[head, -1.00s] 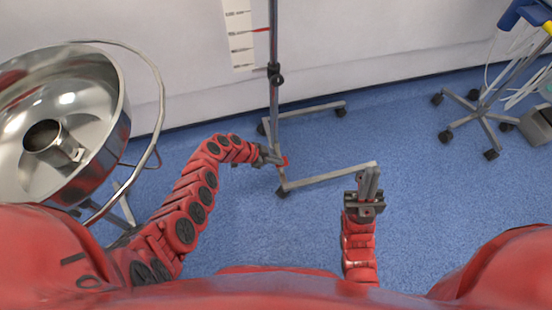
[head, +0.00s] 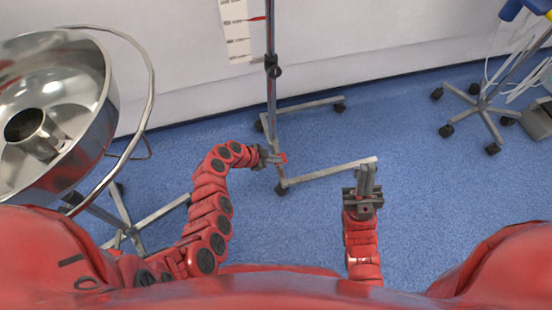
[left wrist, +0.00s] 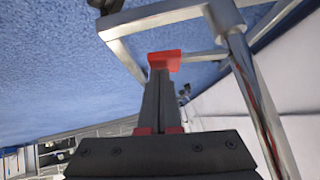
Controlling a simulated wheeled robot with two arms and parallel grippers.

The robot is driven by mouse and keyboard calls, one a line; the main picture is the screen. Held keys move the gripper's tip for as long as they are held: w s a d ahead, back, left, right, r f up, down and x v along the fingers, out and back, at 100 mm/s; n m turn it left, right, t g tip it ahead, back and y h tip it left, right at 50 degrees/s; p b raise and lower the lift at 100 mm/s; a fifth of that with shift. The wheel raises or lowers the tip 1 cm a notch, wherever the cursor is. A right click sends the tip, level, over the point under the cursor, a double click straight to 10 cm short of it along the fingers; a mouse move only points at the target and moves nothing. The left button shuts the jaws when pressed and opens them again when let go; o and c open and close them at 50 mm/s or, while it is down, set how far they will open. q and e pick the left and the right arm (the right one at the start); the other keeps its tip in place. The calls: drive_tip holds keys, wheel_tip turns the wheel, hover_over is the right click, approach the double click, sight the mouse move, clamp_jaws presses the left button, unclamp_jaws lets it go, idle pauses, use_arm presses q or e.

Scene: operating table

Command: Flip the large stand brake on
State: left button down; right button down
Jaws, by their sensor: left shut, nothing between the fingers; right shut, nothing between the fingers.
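The large stand has an upright metal pole (head: 270,95) and a low frame base (head: 330,171) on casters in the middle of the head view. A small red brake (head: 283,158) sits on the base's left side. In the left wrist view the red brake (left wrist: 165,61) is straight ahead of the fingertips. My left gripper (head: 275,158) is shut and empty, with its tips at the brake; they look touching or nearly so. In the left wrist view its fingers (left wrist: 160,80) overlap the brake's lower edge. My right gripper (head: 367,170) is shut and empty, close to the base's right front end.
A steel basin (head: 88,125) on a wheeled stand is at the left. Another wheeled stand (head: 482,105) with tubes is at the right, near a grey box (head: 538,120). The white wall (head: 380,50) closes the back. Blue floor (head: 420,190) is clear at the right front.

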use_arm(q)
drive_tip(key=shift+s+f+m+t+b, duration=0.15)
drive_tip(key=shift+f+m+t+b, duration=0.2)
drive_tip(key=shift+f+b, duration=0.7)
drive_tip(key=shift+r+p, duration=0.4)
drive_tip(key=shift+r, duration=0.3)
drive_tip(key=shift+r, duration=0.7)
